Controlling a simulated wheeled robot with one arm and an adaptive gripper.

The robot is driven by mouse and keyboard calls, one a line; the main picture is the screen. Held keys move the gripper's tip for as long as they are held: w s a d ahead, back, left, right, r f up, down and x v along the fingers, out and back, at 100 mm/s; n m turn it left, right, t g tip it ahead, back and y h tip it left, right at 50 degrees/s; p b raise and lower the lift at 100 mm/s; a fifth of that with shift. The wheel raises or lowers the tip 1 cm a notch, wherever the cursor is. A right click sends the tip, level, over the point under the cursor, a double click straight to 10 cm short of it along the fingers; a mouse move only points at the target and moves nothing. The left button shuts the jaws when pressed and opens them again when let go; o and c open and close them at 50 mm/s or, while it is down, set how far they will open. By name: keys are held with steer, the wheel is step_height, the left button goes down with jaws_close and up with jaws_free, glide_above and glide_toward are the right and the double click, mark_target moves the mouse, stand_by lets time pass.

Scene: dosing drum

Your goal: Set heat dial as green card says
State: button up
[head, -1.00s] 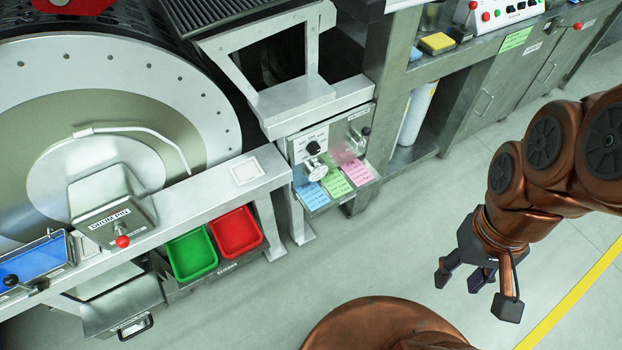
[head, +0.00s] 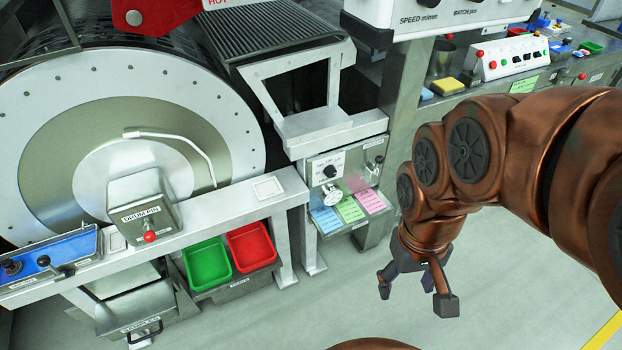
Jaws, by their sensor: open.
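A small grey panel (head: 352,160) on the machine front carries a black dial (head: 331,171) on a white scale plate, too small to read. A silver round part (head: 332,194) sits below the dial, and a black-tipped lever (head: 378,160) is at the panel's right. Under the panel a ledge holds a blue card (head: 326,219), a green card (head: 350,209) in the middle and a pink card (head: 370,200). Their writing is too small to read. My gripper (head: 418,295) hangs open and empty over the floor, right of and below the cards, apart from everything.
A green tray (head: 207,264) and a red tray (head: 251,247) sit left of the panel. A drum sample box (head: 146,211) with a red knob stands further left. Another green label (head: 523,85) is on the right bench. The floor before the panel is clear.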

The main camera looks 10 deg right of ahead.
steer(key=w+d+f+t+h+b, duration=0.1)
steer(key=w+d+f+t+b, duration=0.15)
steer(key=w+f+b, duration=0.4)
steer(key=w+d+f+t+b, duration=0.2)
steer(key=w+d+f, duration=0.15)
steer(key=w, duration=0.55)
steer(key=n+t+y+b, duration=0.2)
steer(key=t+y+b, duration=0.85)
steer(key=b, duration=1.35)
glide_toward(332, 175)
steer(key=a+f+t+h, duration=0.1)
steer(key=a+t+h, duration=0.1)
steer(key=t, duration=0.1)
steer(key=shift+b+x, duration=0.9)
steer(key=shift+x, duration=3.25)
steer(key=shift+d+f, duration=0.15)
steer(key=shift+f, duration=0.05)
steer(key=shift+c, duration=0.4)
steer(key=c, duration=1.1)
steer(key=shift+o, duration=0.2)
